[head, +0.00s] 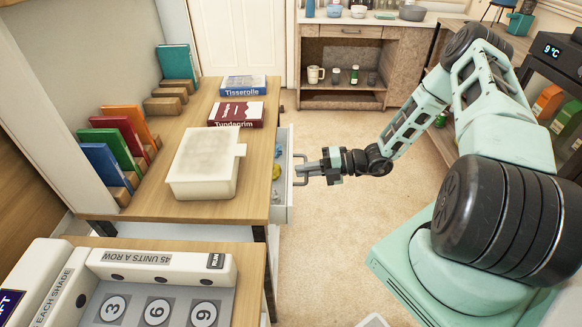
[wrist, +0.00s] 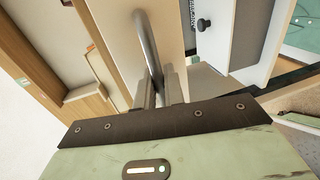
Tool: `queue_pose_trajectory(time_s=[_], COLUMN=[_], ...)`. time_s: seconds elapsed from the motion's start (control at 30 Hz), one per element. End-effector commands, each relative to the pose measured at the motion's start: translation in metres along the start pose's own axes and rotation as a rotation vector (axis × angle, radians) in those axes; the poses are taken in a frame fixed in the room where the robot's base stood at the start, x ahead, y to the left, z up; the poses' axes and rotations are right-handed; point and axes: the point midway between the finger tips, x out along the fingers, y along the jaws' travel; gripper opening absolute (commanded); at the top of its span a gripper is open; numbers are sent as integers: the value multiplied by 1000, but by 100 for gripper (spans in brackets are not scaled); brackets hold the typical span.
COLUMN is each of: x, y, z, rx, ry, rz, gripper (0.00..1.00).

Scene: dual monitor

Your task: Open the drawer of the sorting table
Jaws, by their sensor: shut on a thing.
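The sorting table (head: 256,150) is a wooden-topped table at the left of the head view. Its white drawer (head: 287,205) is partly open on the table's right side, with several small blue and yellow items showing inside. The drawer's grey metal handle (head: 298,158) sticks out from its front. My gripper (head: 310,168) is shut on the handle, coming from the right. In the wrist view the handle (wrist: 147,42) runs down between the two fingers of my gripper (wrist: 160,88). The exact contact at the fingertips is partly hidden.
A cream lidded box (head: 205,165), a maroon box (head: 236,114) and a blue-and-white box (head: 243,85) lie on the table. Colored books (head: 112,140) stand along its left edge. Another table with numbered bins (head: 157,311) is in front. Carpet (head: 335,225) right of the drawer is clear.

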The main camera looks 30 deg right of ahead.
Motion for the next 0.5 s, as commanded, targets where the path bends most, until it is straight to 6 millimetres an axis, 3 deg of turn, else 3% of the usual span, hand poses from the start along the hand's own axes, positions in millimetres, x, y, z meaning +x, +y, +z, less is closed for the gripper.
queue_pose_trajectory(time_s=[0.2, 0.5], x=[-61, -136], y=[-11, -29], z=[0, 0], rx=[2, 0], ry=[-3, -2], rz=[-4, -3], gripper=[0, 0])
